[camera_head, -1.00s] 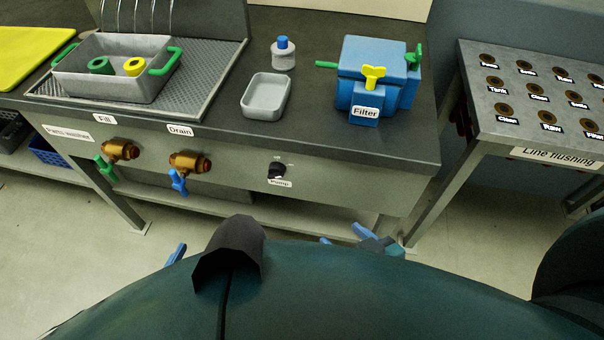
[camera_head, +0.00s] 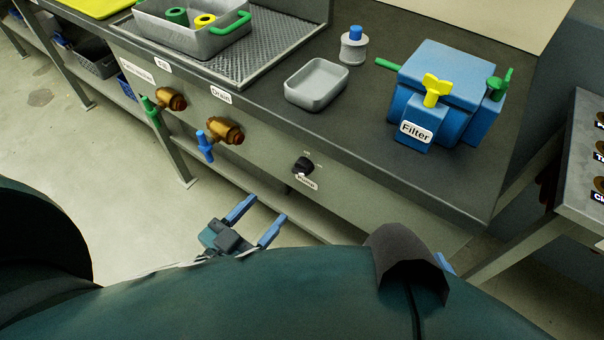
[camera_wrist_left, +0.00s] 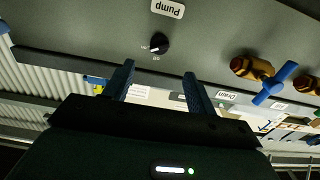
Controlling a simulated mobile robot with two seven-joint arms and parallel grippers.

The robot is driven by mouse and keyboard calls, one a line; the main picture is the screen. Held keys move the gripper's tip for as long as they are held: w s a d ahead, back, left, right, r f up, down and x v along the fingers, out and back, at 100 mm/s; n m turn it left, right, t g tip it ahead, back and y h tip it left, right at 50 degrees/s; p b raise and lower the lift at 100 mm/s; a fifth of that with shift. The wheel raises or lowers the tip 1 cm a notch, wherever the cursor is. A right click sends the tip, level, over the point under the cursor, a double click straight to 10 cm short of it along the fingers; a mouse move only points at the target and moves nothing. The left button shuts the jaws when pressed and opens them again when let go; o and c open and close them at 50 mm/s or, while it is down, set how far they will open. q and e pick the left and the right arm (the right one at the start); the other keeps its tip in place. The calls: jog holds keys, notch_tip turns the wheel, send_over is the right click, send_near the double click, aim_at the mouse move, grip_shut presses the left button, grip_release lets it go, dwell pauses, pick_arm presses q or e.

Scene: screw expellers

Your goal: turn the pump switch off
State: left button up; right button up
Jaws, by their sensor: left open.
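My left gripper (camera_head: 256,220) is open and empty, below and left of the knob in the head view. In the left wrist view the open fingers (camera_wrist_left: 158,73) are apart from the knob. Only a blue tip of my right gripper (camera_head: 444,262) shows; the rest is hidden behind my body.
A brown valve with a blue handle (camera_head: 205,145) and one with a green handle (camera_head: 150,112) stick out left of the knob. The blue filter box (camera_head: 470,80), a grey tray (camera_head: 317,84) and a bottle (camera_head: 353,48) stand on the worktop (camera_head: 400,165). Floor below is clear.

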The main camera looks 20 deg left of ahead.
aim_at(302, 168)
pick_arm(q)
jog(key=x, duration=1.1)
jog(key=shift+w, duration=0.2)
jog(key=shift+c, duration=0.3)
jog(key=c, duration=0.9)
